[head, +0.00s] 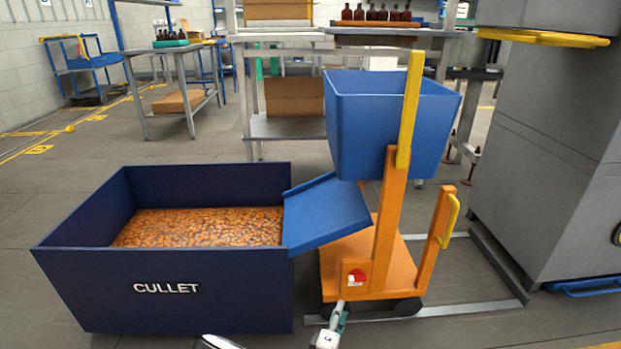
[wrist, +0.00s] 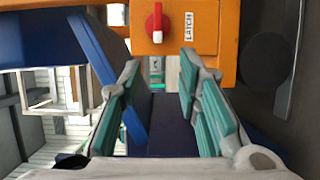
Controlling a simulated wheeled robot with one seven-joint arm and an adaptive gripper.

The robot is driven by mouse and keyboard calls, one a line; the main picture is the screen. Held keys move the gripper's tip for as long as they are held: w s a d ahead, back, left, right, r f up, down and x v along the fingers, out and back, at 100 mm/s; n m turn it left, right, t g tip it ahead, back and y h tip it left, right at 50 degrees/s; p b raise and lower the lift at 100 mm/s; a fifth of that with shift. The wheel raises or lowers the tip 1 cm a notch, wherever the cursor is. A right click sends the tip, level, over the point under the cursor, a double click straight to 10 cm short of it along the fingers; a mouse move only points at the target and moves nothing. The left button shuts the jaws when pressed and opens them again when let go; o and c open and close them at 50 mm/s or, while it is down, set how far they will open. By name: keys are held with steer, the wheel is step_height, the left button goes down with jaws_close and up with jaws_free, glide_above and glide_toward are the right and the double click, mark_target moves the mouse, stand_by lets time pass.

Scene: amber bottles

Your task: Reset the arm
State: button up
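My gripper (wrist: 162,95) is open and empty in the wrist view, with its two green-padded fingers spread apart. It faces the orange cart's latch box (wrist: 198,28), which has a red knob (wrist: 154,22) and a LATCH label. In the head view part of my gripper (head: 335,325) shows low at the centre, just below the red knob (head: 357,277) on the orange cart (head: 400,265). The fingertips look apart from the knob. The blue tipping bin (head: 390,110) sits upright on the cart, with a yellow lever (head: 410,110) on its front.
A dark blue CULLET crate (head: 166,290) holding amber shards (head: 200,226) stands left of the cart. A blue chute (head: 326,212) joins its rim. A grey machine (head: 545,160) stands at the right. Tables with bottles (head: 376,14) are behind. Open floor lies at the left.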

steer(key=w+a+r+m+g+y, duration=0.2)
steer(key=a+r+m+g, duration=0.15)
steer(key=r, duration=0.35)
steer(key=w+a+r+m+g+y, duration=0.2)
steer(key=a+r+m+g, duration=0.1)
steer(key=r+m+g, duration=0.25)
steer(key=s+r+m+g+y, duration=0.1)
steer(key=s+r+g+y, duration=0.3)
steer(key=r, duration=0.6)
steer(key=s+r+m+t+y, duration=0.1)
steer(key=s+r, duration=0.5)
steer(key=r, duration=0.5)
steer(key=s+d+r+g+y+p, duration=0.1)
steer(key=s+d+r, duration=0.2)
steer(key=s+r, duration=0.3)
steer(key=s+d+r+g, duration=0.1)
steer(key=s+d+r, duration=0.2)
steer(key=s+r, duration=0.35)
steer(key=s+d+r+m+g+h+p, duration=0.15)
steer(key=s+d, duration=0.25)
steer(key=s, duration=0.8)
steer(key=s+d+r+m+g+h+b, duration=0.15)
steer(key=s+d, duration=0.35)
steer(key=s, duration=0.7)
step_height(320, 180, up, 38)
steer(key=t+p, duration=0.4)
steer(key=p, duration=3.4)
steer(key=shift+r+n+t, duration=0.2)
steer(key=shift+n+t, duration=0.1)
steer(key=shift+t, duration=0.1)
